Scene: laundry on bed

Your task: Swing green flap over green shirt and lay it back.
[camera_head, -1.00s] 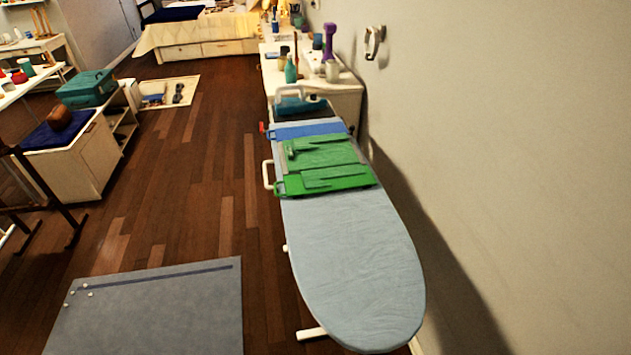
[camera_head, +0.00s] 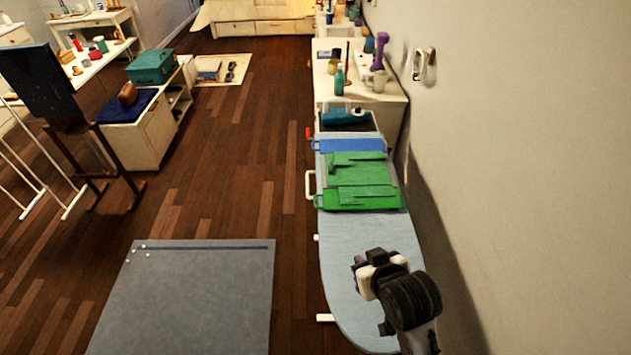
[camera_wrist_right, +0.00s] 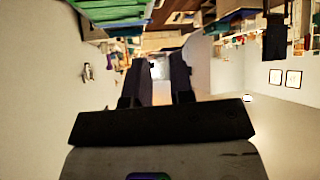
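A green folded shirt (camera_head: 352,171) lies on the ironing board's far half. A brighter green flap (camera_head: 330,199) shows at its near edge; where cloth ends and flap begins is hard to tell. Green layers (camera_wrist_right: 112,18) also show at the top left of the right wrist view. My right gripper (camera_head: 366,262) is over the board's near half, in front of the green flap and apart from it. In the right wrist view my right gripper (camera_wrist_right: 160,68) has its fingers apart with nothing between them. My left gripper is not in view.
The ironing board (camera_head: 345,240) has bare pale blue cover in front of the flap. A blue panel (camera_head: 350,145) lies behind the shirt, with a teal iron (camera_head: 343,116) beyond. The wall (camera_head: 520,150) is close on the right. A white handle (camera_head: 310,185) sticks out left.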

